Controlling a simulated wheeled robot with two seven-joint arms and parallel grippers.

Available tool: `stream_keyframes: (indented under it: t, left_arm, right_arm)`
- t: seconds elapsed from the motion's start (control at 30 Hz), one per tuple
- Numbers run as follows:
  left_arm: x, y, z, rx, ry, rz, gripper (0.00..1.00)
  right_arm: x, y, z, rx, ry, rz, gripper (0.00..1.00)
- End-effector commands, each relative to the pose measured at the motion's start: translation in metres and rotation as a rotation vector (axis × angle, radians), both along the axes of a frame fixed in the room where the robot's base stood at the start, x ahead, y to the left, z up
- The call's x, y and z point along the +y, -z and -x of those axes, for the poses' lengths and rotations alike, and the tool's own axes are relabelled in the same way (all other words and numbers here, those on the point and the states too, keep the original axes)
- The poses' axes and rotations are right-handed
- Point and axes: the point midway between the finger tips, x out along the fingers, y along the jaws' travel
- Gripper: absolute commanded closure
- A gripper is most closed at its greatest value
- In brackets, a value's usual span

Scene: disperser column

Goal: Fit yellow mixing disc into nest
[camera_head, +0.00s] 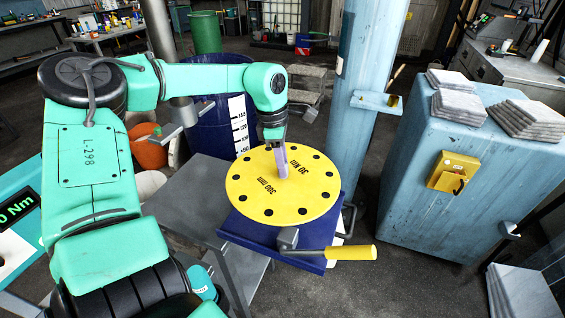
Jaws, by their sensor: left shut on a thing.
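The yellow mixing disc (258,197) is round and flat, with black holes around its rim and black lettering. It lies level, or nearly so, over a dark blue base (243,231). My left gripper (283,172) comes down from above at the disc's middle and is shut on it; the fingers hide the exact grip point. The disc covers whatever lies beneath it, so I cannot make out the nest or tell whether the disc is seated or just above it. My right gripper is not in view.
A grey clamp (288,238) with a yellow handle (348,252) stands at the base's front edge. A light blue column (362,100) rises close behind. A blue drum (212,122) stands behind left, a grey table (190,190) left. A blue cabinet (440,170) stands right.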

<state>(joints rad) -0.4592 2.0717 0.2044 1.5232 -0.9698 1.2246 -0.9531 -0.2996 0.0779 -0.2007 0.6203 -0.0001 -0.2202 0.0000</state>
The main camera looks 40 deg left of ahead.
Motion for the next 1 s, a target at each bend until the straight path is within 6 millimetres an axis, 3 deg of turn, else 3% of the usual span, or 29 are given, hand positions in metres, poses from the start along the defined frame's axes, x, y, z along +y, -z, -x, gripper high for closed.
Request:
stream_keyframes:
  t: [0.03, 0.1, 0.13, 0.4, 0.53, 0.67, 0.9, 1.0]
  left_arm:
    - [0.0, 0.0, 0.0, -0.002, 0.0, 0.001, 0.62]
    - [0.0, 0.0, 0.0, -0.001, 0.0, 0.001, 0.35]
    - [0.0, 0.0, 0.0, -0.001, 0.0, 0.001, 0.31]
    - [0.0, 0.002, 0.001, 0.004, -0.001, 0.0, 0.31]
    - [0.001, -0.008, 0.001, -0.001, -0.001, 0.0, 0.31]
    - [0.005, -0.037, 0.002, -0.005, -0.002, -0.001, 0.31]
    - [0.014, -0.108, 0.009, -0.003, -0.002, -0.003, 0.31]
    - [0.017, -0.13, 0.011, -0.001, -0.002, -0.002, 0.31]
  right_arm:
    - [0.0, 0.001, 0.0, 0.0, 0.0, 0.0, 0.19]
    - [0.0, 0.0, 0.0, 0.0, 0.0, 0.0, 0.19]
    - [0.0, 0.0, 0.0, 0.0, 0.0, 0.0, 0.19]
    - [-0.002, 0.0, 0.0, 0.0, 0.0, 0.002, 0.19]
    - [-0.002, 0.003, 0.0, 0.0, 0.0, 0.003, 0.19]
    - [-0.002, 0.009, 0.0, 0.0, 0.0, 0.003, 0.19]
    - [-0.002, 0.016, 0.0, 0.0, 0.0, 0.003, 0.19]
    - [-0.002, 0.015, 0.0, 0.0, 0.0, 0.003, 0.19]
